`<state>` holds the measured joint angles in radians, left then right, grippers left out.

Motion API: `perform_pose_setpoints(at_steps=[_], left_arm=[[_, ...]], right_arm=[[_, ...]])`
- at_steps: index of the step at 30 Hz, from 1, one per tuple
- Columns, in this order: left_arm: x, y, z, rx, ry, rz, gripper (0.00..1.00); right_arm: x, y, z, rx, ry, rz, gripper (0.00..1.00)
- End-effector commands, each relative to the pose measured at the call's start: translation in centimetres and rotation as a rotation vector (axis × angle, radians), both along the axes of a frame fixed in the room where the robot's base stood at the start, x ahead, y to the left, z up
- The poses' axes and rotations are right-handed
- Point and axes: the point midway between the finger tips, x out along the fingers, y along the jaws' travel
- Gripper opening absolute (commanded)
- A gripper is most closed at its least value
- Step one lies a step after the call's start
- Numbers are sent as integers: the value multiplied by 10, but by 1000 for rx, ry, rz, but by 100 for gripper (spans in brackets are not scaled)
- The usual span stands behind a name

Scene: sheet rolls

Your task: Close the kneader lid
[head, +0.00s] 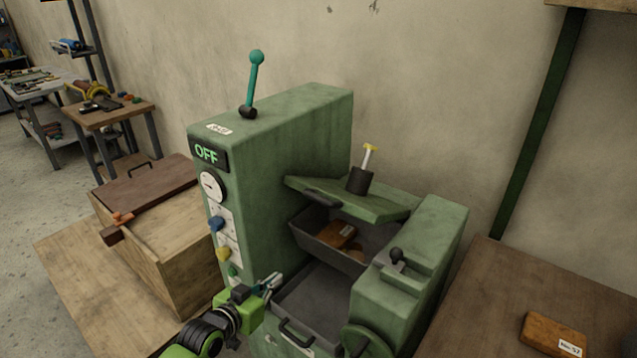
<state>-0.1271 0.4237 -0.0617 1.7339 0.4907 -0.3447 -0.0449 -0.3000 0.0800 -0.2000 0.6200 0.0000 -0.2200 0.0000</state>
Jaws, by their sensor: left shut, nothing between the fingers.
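The green kneader (275,130) stands in the middle, its panel reading OFF. Its green lid (377,210) is raised above the grey trough (322,238), leaving an open gap at the front. A dark handle (322,197) sits on the lid's near left edge. A black cup with a yellow-topped pin (360,180) stands at the lid's back. A brown block (341,234) lies in the trough. My left gripper (274,282) is shut and empty, low in front of the kneader's left column, below and left of the lid and apart from it. My right gripper is out of view.
A grey lower tray (317,302) with a handle lies under the trough. A lever (254,80) stands on top of the column. A wooden crate (165,245) stands left. A table (490,310) with a brown block (554,334) is at right.

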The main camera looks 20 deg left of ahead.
Motion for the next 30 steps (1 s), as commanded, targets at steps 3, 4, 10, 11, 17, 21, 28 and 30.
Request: perform_pose_setpoints(at_steps=[3, 4, 10, 11, 17, 21, 28, 30], left_arm=[[12, -23, 130, -26, -170, -76, 0], [12, -28, 154, -30, -204, -94, 0], [-3, -59, 256, -49, -345, -185, 0], [-4, -61, 262, -50, -354, -192, 0], [6, -68, 274, -56, -371, -200, 0], [30, -77, 277, -57, -372, -201, 0], [77, -94, 277, -56, -369, -200, 0], [89, -99, 277, -55, -370, -201, 0]], right_arm=[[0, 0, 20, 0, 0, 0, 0], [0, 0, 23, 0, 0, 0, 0], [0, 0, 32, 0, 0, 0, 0], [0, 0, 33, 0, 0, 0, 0], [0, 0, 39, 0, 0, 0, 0], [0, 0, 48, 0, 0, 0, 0], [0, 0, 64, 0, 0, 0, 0], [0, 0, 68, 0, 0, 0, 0]])
